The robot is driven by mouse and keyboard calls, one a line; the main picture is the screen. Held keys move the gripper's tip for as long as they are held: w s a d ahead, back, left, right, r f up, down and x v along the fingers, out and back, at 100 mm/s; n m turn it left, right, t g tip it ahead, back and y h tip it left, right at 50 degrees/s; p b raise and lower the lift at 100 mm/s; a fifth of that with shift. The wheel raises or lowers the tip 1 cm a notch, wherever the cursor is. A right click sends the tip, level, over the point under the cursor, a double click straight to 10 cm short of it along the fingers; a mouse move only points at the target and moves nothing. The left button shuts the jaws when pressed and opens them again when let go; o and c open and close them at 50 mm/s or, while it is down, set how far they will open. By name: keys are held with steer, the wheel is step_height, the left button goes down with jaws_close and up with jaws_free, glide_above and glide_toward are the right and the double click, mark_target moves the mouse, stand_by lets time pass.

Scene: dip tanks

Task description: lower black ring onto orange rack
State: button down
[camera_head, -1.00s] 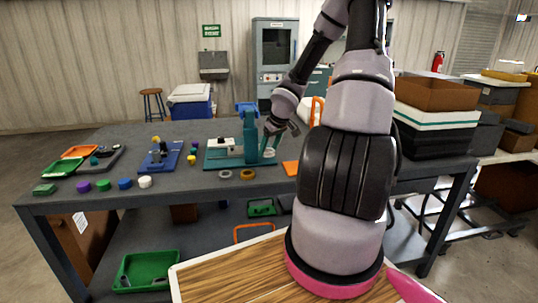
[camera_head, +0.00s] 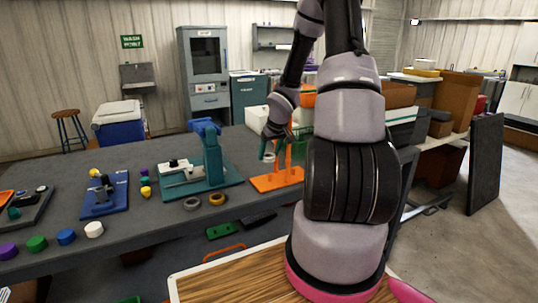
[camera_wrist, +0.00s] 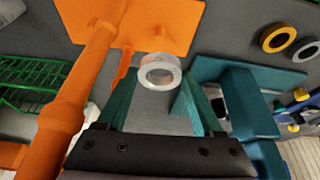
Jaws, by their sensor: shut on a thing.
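My gripper (camera_head: 268,148) is shut on a pale grey-white ring (camera_wrist: 159,73), held at the fingertips; it does not look black. The ring also shows in the head view (camera_head: 268,157), just left of the orange rack's posts. The orange rack (camera_head: 275,181) has a flat base and upright posts on the bench. In the wrist view, a thick orange post (camera_wrist: 88,80) stands left of the ring and the rack's base (camera_wrist: 180,22) lies beyond it. The ring is apart from the thick post. A dark grey ring (camera_head: 192,204) lies on the bench.
A teal press-like fixture (camera_head: 209,165) stands left of the rack. A tan-yellow ring (camera_head: 217,199) lies beside the dark grey ring. A green wire basket (camera_wrist: 32,88) is close to the thick post. A blue fixture (camera_head: 104,195) and coloured pucks are farther left.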

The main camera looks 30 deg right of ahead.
glide_above(270, 175)
steer(key=shift+s+f, duration=0.1)
steer(key=shift+f, duration=2.35)
steer(key=shift+f, duration=2.1)
stand_by(0.6)
jaws_free()
stand_by(0.3)
steer(key=shift+r, duration=0.1)
step_height(270, 175, up, 8)
stand_by(1.0)
